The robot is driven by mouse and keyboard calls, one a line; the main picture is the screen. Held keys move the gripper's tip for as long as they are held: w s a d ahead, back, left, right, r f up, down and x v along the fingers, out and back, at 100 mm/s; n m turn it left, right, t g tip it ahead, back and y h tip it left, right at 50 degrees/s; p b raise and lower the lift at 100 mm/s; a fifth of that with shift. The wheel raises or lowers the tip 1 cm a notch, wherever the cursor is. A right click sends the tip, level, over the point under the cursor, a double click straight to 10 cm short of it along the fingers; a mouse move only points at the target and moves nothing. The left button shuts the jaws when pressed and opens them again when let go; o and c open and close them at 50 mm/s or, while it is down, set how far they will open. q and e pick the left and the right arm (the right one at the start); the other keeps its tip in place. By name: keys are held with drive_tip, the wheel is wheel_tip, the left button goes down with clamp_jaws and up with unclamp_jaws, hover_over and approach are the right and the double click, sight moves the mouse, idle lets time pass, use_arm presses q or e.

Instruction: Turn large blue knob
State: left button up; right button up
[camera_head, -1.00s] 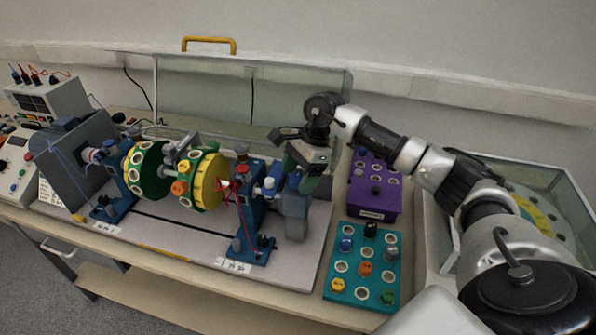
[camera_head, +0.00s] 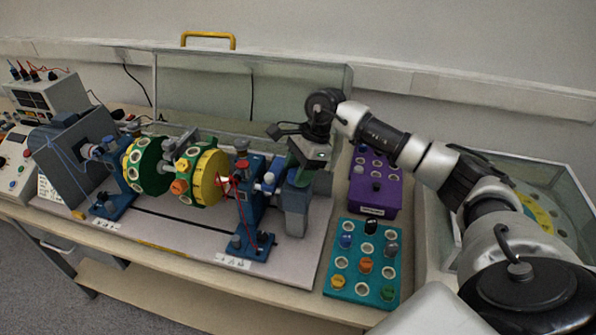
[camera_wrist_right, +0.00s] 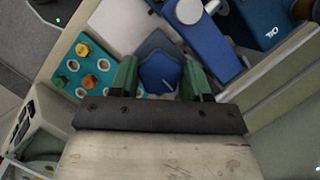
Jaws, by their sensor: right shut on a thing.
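The large blue knob (camera_wrist_right: 160,72) sits on top of a grey-blue post (camera_head: 295,215) at the right end of the test rig. In the wrist view it lies between the two green fingers of my right gripper (camera_wrist_right: 161,78), which is shut on it from the sides. In the head view my right gripper (camera_head: 299,170) reaches down over the post from above, and it mostly hides the knob. My left gripper is in neither view.
The rig's blue bearing stand (camera_head: 250,215) stands just left of the post, with green and yellow discs (camera_head: 207,178) further left. A purple box (camera_head: 374,200) and a teal panel of coloured knobs (camera_head: 341,262) lie to the right. A clear cover (camera_head: 205,95) stands behind.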

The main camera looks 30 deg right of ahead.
drive_tip(key=m+t+b, duration=0.1)
drive_tip(key=m, duration=0.1)
drive_tip(key=m+t+b, duration=0.1)
drive_tip(key=m+b, duration=0.1)
drive_tip(key=m, duration=0.1)
drive_tip(key=shift+f+h, duration=0.1)
drive_tip(key=shift+h, duration=0.2)
drive_tip(key=m+t+h+b, duration=0.1)
drive_tip(key=m+b, duration=0.1)
drive_tip(key=m, duration=0.1)
drive_tip(key=shift+s, duration=0.1)
drive_tip(key=shift+a+m+h+b, duration=0.1)
drive_tip(key=shift+m+h+b, duration=0.35)
drive_tip(key=shift+m, duration=0.95)
drive_tip(key=shift+r+t, duration=0.2)
drive_tip(key=shift+t, duration=0.1)
drive_tip(key=o, duration=0.9)
drive_tip(key=b+v, duration=0.1)
drive_tip(key=v, duration=0.9)
drive_tip(key=shift+s+r, duration=0.1)
drive_tip(key=shift+r, duration=0.25)
